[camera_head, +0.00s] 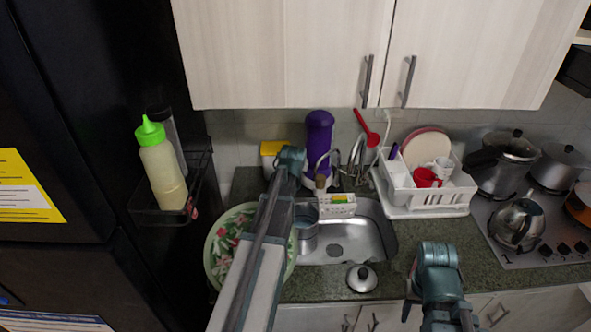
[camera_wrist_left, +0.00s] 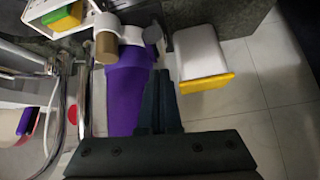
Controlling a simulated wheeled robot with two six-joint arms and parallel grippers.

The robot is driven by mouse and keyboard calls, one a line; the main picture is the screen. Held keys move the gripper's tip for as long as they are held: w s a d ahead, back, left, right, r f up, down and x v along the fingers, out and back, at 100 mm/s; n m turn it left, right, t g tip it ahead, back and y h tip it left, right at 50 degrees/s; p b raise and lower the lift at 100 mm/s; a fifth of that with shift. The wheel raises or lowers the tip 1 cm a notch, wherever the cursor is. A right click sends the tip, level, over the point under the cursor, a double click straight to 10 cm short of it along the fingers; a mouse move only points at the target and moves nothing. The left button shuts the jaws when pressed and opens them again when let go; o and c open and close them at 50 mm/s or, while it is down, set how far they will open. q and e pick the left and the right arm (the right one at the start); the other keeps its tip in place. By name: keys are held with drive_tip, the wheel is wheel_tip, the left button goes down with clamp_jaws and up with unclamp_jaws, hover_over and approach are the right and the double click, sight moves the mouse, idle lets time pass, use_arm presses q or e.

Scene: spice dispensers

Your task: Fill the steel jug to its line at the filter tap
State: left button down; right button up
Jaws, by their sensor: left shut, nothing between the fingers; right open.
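A steel jug (camera_head: 307,234) stands in the left part of the sink, partly hidden by my left arm. The purple filter (camera_head: 319,132) stands behind the sink, with a thin curved spout near it. The filter also fills the middle of the left wrist view (camera_wrist_left: 126,95), with a brown knob (camera_wrist_left: 105,45) on a white fitting. My left gripper (camera_wrist_left: 161,80) is shut and empty, its dark fingers in front of the purple body; I cannot tell whether they touch. My right gripper (camera_head: 425,290) is open, at the counter's front edge right of the sink.
A steel lid (camera_head: 362,278) lies on the counter before the sink. A floral plate (camera_head: 217,255) is left of the sink, a white dish rack (camera_head: 440,198) right of it. A kettle (camera_head: 518,222) and pots stand on the stove. A yellow-topped box (camera_head: 272,149) is beside the filter.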

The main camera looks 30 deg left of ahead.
use_arm(q)
drive_tip(key=s+f+t+b, duration=0.1)
drive_tip(key=b, duration=0.2)
drive_tip(key=s+d+f+t+y+b, duration=0.1)
drive_tip(key=f+b, duration=0.1)
drive_tip(key=b, duration=0.2)
drive_tip(key=shift+s+d+f, duration=0.15)
drive_tip(key=shift+s+f, duration=0.15)
drive_tip(key=shift+s+d+f+b, duration=0.15)
drive_tip(key=shift+s+f+b, duration=0.05)
drive_tip(key=shift+s+b, duration=0.1)
use_arm(e)
wheel_tip(320, 180, down, 8)
drive_tip(key=shift+r, duration=0.1)
use_arm(q)
drive_tip(key=shift+r, duration=0.1)
use_arm(e)
drive_tip(key=shift+r, duration=0.15)
idle(3.6)
